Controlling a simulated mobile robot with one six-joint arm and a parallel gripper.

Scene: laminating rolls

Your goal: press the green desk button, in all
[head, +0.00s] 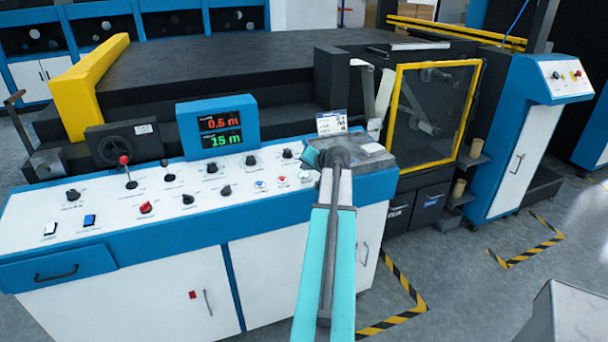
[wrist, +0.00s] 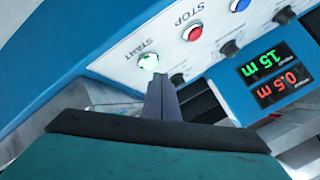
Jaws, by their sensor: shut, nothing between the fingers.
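The green desk button (wrist: 148,62) shows in the wrist view as a pale green round cap under the word START. In the head view the green button (head: 304,175) sits at the right end of the desk's row of push buttons, beside my arm. My gripper (wrist: 156,80) is shut and empty, its fingertips right at the button's lower edge in the wrist view. I cannot tell whether they touch it. In the head view my gripper (head: 312,156) is over the right end of the desk, its fingertips not clearly visible.
A red STOP button (wrist: 192,32) and a blue button (wrist: 239,4) line up beside the green one. Several black knobs dot the white panel. The display (head: 217,125) reads 0.5 m and 15 m. A small label card (head: 331,122) stands behind my gripper.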

